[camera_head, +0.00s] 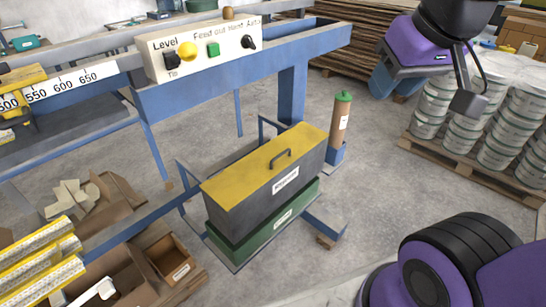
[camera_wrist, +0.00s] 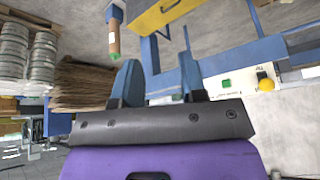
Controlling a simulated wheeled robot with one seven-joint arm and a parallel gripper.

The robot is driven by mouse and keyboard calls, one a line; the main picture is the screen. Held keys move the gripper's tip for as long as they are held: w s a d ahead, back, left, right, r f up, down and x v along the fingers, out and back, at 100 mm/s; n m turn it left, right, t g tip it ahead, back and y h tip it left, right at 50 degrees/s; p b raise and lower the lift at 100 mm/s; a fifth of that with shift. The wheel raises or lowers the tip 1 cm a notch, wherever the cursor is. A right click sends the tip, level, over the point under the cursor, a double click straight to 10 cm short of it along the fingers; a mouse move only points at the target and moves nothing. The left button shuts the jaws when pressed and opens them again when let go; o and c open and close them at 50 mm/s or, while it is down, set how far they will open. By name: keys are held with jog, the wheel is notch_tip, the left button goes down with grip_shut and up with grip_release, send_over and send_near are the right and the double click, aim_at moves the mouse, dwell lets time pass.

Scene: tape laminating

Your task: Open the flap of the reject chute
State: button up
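The reject chute looks to be the dark grey box (camera_head: 268,190) on the floor frame in the middle of the head view. Its flap is the yellow top (camera_head: 250,172) with a dark bar handle (camera_head: 281,158); it lies flat and closed. The label on the front is too small to read. A strip of the yellow flap also shows at the top edge of the wrist view (camera_wrist: 160,14). My gripper (camera_head: 393,84) is up and to the right of the chute, well apart from it. In the wrist view its two blue fingers (camera_wrist: 158,80) are spread with nothing between them.
A control panel (camera_head: 200,50) sits on the blue machine beam behind the chute. A brown cylinder with a green cap (camera_head: 340,118) stands just right of the chute. Stacked pails (camera_head: 478,125) stand on a pallet at right.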

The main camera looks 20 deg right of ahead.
jog(key=w+a+f+m+g+y, duration=0.1)
jog(key=w+f+m, duration=0.15)
jog(key=w, duration=0.85)
jog(key=m+g, duration=0.2)
jog(key=m, duration=0.8)
send_over(279, 156)
jog(key=s+d, duration=0.1)
jog(key=s, duration=0.1)
jog(key=s+d+f+x, duration=0.1)
jog(key=s+x, duration=0.2)
jog(key=x, duration=1.1)
jog(key=s+d+x, duration=0.2)
jog(key=x, duration=2.3)
jog(key=shift+s+d+f, duration=0.1)
jog(key=shift+s+d, duration=0.05)
jog(key=shift+s, duration=0.05)
grip_shut()
